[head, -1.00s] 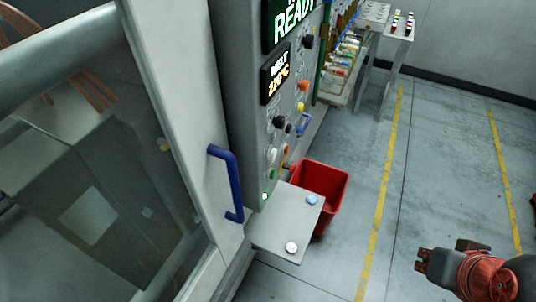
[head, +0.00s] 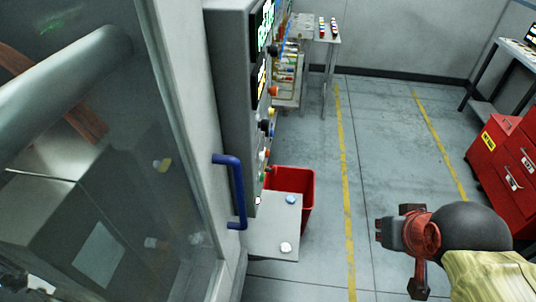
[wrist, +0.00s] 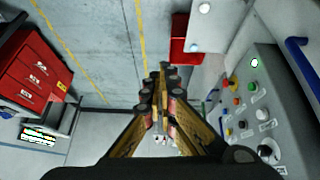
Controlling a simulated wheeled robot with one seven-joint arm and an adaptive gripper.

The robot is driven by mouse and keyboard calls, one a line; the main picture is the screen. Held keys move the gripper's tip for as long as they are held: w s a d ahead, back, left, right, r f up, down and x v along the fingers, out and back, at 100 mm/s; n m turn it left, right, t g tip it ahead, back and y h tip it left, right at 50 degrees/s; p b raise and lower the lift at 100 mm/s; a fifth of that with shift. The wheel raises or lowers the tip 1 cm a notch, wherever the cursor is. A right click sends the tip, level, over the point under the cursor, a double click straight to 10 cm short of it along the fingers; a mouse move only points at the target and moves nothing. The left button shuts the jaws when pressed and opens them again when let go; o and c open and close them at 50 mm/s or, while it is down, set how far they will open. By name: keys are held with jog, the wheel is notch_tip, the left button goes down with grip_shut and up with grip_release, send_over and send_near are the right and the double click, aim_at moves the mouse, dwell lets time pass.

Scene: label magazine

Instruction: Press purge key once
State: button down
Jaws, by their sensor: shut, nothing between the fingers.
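The grey control panel (head: 231,90) stands left of centre in the head view, seen almost edge-on. No label is legible there, so I cannot tell which one is the purge key. My gripper (head: 383,233) is right of the panel over open floor, well apart from it. In the wrist view its fingers (wrist: 160,75) are shut and empty, pointing past the panel's side.
A small grey shelf (head: 262,225) with a blue and a white round piece juts out below the panel. A red bin (head: 305,190) stands beside it. A blue door handle (head: 238,190) sticks out nearby. A red tool cabinet (head: 505,165) stands right. The floor between is clear.

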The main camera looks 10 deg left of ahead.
aim_at(267, 153)
jog(key=w+d+r+n+t+h, duration=0.1)
jog(key=w+d+n+t, duration=0.15)
jog(key=w, duration=1.35)
jog(key=w+a+f+n+t+y, duration=0.1)
jog(key=w+f+n, duration=0.1)
jog(key=w, duration=0.5)
jog(key=w+a+f+n+t+y, duration=0.1)
jog(key=w+a+f+n+t, duration=0.1)
jog(key=w, duration=0.5)
jog(key=w+a+f+n+g+y+p, duration=0.1)
jog(key=w+a+f+n+y, duration=0.3)
jog(key=a+f+n+y, duration=0.3)
jog(key=a+f+y, duration=0.3)
jog(key=a+f, duration=0.2)
jog(key=a, duration=0.2)
jog(key=shift+f+n, duration=0.35)
jog(key=shift+a+g, duration=0.1)
jog(key=shift+g, duration=0.15)
jog(key=a+b, duration=0.2)
jog(key=a, duration=0.6)
jog(key=shift+w+a, duration=0.2)
jog(key=shift+a, duration=0.15)
jog(key=shift+a, duration=0.2)
jog(key=shift+a, duration=0.25)
